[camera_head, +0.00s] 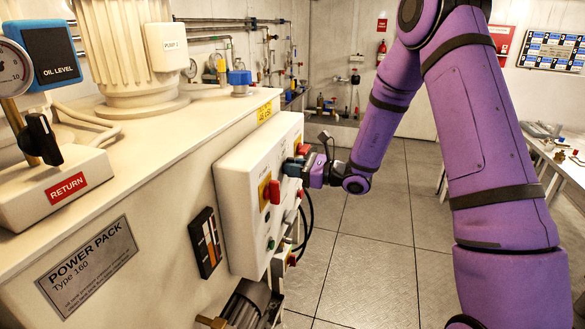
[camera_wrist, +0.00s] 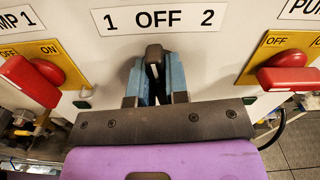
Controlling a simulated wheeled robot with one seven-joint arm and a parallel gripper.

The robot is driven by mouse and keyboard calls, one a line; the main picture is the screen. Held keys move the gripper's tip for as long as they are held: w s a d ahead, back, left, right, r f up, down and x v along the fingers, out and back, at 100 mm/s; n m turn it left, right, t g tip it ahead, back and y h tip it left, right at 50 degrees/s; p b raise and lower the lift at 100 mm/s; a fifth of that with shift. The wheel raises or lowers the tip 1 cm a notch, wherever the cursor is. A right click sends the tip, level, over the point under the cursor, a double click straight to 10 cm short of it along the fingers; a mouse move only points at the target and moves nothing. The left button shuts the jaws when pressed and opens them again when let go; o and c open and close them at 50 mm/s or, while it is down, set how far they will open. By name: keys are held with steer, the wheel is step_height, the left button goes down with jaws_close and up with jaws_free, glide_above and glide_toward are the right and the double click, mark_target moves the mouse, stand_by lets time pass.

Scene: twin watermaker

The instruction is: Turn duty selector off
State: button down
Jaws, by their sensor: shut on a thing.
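The duty selector is a black knob (camera_wrist: 154,54) on the white panel, under a label (camera_wrist: 158,18) reading "1 OFF 2". In the wrist view its handle stands nearly upright, roughly in line below the word OFF. My gripper (camera_wrist: 155,78) has its blue fingers on either side of the knob and is shut on it. The lower part of the knob is partly hidden between the fingers. In the head view my gripper (camera_head: 296,166) is against the front of the control box (camera_head: 240,215), and the knob is hidden there.
A red pump switch (camera_wrist: 30,82) on a yellow plate sits left of the selector, and another red switch (camera_wrist: 288,78) sits right. The power pack (camera_head: 120,235) fills the left of the head view. A bench (camera_head: 560,165) stands at the right. The floor (camera_head: 370,240) between is clear.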

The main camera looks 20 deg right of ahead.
steer(key=shift+d+m, duration=0.1)
steer(key=shift+m, duration=0.5)
steer(key=c, duration=1.1)
jaws_free()
steer(key=v, duration=1)
steer(key=shift+s+d, duration=0.25)
steer(key=shift+d, duration=0.05)
